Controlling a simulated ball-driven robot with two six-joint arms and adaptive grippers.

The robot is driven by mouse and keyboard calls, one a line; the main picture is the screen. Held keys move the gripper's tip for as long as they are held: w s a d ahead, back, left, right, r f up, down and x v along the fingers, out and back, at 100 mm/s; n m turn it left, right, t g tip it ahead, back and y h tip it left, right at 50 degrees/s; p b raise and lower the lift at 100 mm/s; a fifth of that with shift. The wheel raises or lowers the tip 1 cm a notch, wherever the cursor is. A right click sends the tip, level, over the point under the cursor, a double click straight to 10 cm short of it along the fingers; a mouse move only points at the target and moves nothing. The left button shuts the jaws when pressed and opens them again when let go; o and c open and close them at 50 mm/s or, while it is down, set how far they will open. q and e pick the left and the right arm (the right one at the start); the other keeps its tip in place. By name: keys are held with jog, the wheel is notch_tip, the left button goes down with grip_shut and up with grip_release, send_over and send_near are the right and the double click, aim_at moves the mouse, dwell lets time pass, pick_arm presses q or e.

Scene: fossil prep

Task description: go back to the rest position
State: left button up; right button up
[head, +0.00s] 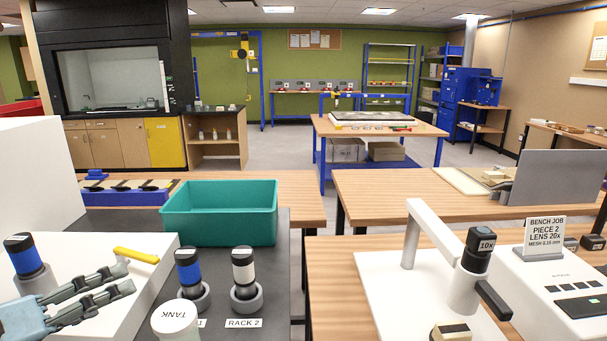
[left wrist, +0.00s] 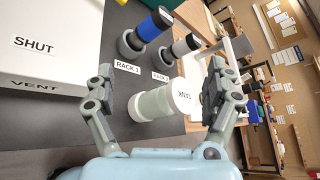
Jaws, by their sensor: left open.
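My left gripper (head: 126,278) reaches in from the left edge of the head view, fingers spread, over the white box (head: 120,250) with the yellow handle (head: 136,255). In the left wrist view the same gripper (left wrist: 160,75) is open, with nothing held between its fingers. The pale cylinder marked TANK (head: 175,319) stands to the right of the fingers in the head view. It also shows in the left wrist view (left wrist: 155,103), framed between the fingers but beyond them. My right gripper is not in view.
A blue-banded cylinder (head: 189,271) and a white-banded one (head: 243,271) stand in racks behind the tank. Another blue-banded cylinder (head: 24,256) is at far left. A teal bin (head: 220,222) lies behind. A lens stand (head: 463,290) is on the right bench.

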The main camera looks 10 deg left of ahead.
pick_arm(q)
jog(key=s+d+f+n+g+y, duration=0.2)
jog(key=s+d+n+g, duration=0.4)
jog(key=n, duration=0.8)
jog(key=s+d+f+n+g+y, duration=0.2)
jog(key=s+d+f+n+g, duration=0.15)
jog(key=s+n, duration=0.8)
jog(key=a+f+n+g+b, duration=0.25)
jog(key=f+b, duration=1.05)
jog(key=f, duration=2.4)
jog(key=s+f+b, duration=0.3)
jog(key=s+f, duration=0.3)
jog(key=f, duration=0.3)
jog(key=s+a+f+b, duration=0.1)
jog(key=s+f+b, duration=0.3)
jog(key=f, duration=0.6)
jog(key=s+a+f+n+b, duration=0.1)
jog(key=s+f+b, duration=0.3)
jog(key=s+f, duration=0.4)
notch_tip(320, 180, down, 2)
jog(key=shift+s+g, duration=0.3)
jog(key=shift+g, duration=0.1)
